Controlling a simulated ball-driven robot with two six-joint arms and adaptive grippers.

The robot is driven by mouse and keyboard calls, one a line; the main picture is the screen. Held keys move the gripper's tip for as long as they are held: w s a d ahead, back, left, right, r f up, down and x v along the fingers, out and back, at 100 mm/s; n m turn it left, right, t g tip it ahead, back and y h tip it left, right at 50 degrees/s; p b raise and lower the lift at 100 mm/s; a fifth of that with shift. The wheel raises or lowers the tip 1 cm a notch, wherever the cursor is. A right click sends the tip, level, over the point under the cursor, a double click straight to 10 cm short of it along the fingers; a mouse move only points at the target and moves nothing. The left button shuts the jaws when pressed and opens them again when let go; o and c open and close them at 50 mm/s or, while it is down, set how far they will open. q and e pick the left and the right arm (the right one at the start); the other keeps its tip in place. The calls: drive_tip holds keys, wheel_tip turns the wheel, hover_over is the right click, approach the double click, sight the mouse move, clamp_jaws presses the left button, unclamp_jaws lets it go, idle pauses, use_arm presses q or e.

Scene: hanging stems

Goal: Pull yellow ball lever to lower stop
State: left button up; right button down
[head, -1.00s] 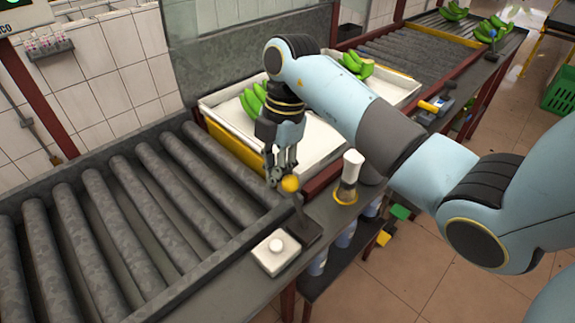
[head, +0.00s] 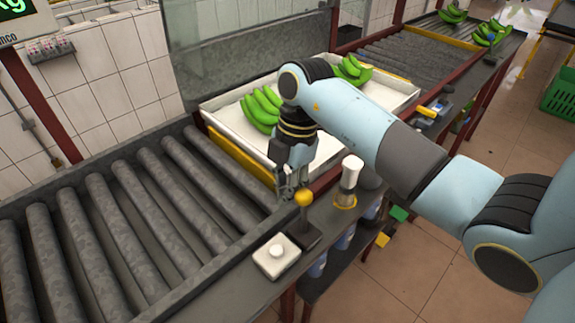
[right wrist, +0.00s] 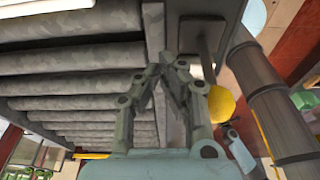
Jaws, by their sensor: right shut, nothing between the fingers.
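The lever's yellow ball (head: 304,198) tops a dark stem rising nearly upright from a dark base plate beside the roller conveyor. My right gripper (head: 287,194) points down just left of and behind the ball. In the right wrist view its fingertips (right wrist: 158,72) meet with nothing between them, and the ball (right wrist: 221,103) shows to the right of the fingers. Whether a finger touches the ball cannot be told. My left gripper is not in view.
A white button box (head: 265,262) is in front of the lever. A white-capped bottle (head: 350,175) stands to its right.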

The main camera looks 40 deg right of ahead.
sight(306, 206)
drive_tip(key=shift+s+d+p, duration=0.2)
drive_tip(key=shift+s+p, duration=1.4)
drive_tip(key=shift+s, duration=1)
drive_tip(key=shift+w+a, duration=0.1)
drive_tip(key=shift+w, duration=0.5)
drive_tip(key=shift+w+r, duration=0.1)
wheel_tip(306, 206, up, 6)
drive_tip(key=p, duration=0.5)
drive_tip(key=shift+f, duration=0.25)
drive_tip(key=shift+r, duration=2.15)
